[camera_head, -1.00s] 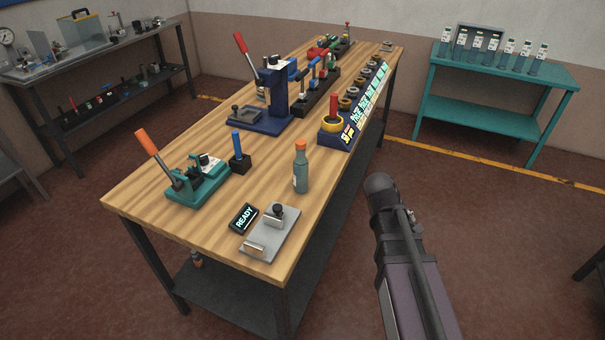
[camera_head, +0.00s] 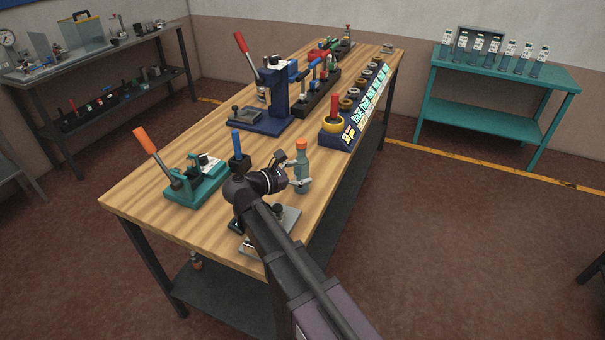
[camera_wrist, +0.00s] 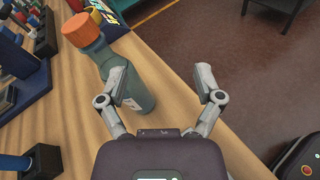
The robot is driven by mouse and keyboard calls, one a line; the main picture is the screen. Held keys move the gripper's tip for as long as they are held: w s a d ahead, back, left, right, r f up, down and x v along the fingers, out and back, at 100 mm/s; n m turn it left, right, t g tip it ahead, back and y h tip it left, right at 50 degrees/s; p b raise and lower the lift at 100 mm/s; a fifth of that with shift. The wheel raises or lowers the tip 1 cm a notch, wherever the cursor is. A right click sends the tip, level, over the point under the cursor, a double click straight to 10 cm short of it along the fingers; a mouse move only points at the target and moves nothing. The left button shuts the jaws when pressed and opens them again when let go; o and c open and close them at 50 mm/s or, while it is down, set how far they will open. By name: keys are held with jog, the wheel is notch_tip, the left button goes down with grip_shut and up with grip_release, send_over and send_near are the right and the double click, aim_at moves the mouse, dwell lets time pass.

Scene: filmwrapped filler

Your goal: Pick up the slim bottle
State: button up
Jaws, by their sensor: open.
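The slim bottle (camera_head: 303,163) stands upright on the wooden bench near its right edge. It is grey-green with an orange cap, and it also shows at the left in the wrist view (camera_wrist: 106,62). My gripper (camera_head: 291,171) is open beside the bottle, on its left and near side in the head view. In the wrist view my gripper (camera_wrist: 160,77) has its left finger overlapping the bottle's body. The space between the fingers looks empty, with the bottle off to the left. I cannot tell whether the finger touches the bottle.
A teal press (camera_head: 196,182) with an orange handle and a blue-handled tool (camera_head: 237,145) stand to the left. A grey metal fixture (camera_head: 287,217) lies partly under my arm. A blue press (camera_head: 275,98) and a sloped rack of rings (camera_head: 342,134) stand farther back.

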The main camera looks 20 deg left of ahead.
aim_at(297, 147)
jog(key=s+a+r+n+t+y, duration=0.1)
jog(key=s+a+r+n+t, duration=0.2)
jog(key=a, duration=0.6)
jog(key=shift+s+n, duration=0.45)
jog(key=shift+n, duration=0.15)
jog(key=shift+r, duration=0.1)
jog(key=shift+x, duration=4.4)
jog(key=shift+r, duration=0.1)
jog(key=shift+x, duration=2.6)
jog(key=shift+s+d, duration=0.1)
jog(key=shift+d, duration=0.05)
jog(key=shift+c, duration=0.3)
grip_shut()
